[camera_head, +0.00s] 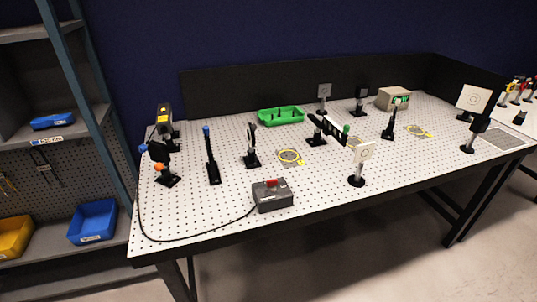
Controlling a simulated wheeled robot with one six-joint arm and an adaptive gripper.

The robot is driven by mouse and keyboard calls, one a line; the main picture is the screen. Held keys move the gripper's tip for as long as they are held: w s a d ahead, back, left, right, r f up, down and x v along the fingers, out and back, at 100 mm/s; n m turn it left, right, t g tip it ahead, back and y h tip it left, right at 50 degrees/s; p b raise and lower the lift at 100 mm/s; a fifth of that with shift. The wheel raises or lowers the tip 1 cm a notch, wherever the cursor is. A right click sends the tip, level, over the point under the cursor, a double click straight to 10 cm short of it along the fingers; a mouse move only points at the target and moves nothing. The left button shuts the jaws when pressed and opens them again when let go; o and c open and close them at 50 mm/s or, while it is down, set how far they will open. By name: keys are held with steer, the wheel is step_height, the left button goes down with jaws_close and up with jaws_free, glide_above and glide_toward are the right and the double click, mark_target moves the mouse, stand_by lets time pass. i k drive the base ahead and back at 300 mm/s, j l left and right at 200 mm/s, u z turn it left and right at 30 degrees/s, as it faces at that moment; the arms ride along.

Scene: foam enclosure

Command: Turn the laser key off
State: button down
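A dark grey control box (273,200) with a red part on top (271,183) sits near the front edge of the perforated table (225,222). A black cable (190,238) runs from it, along the table's left side, toward a dark device with a yellow label (163,116) at the back left. The laser key is too small to make out, so I cannot tell where it is or which way it is turned. My gripper does not show in this view.
Several posts with optics stand across the table, including a white card (363,153) right of the box. A green tray (281,115) lies near the black back panel. A shelf with blue bins (93,221) stands left. The front floor is clear.

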mark_target(271, 183)
steer(key=k+j+u, duration=0.1)
steer(key=j+u, duration=0.2)
steer(key=u, duration=0.2)
steer(key=j+u, duration=0.3)
steer(key=u, duration=0.2)
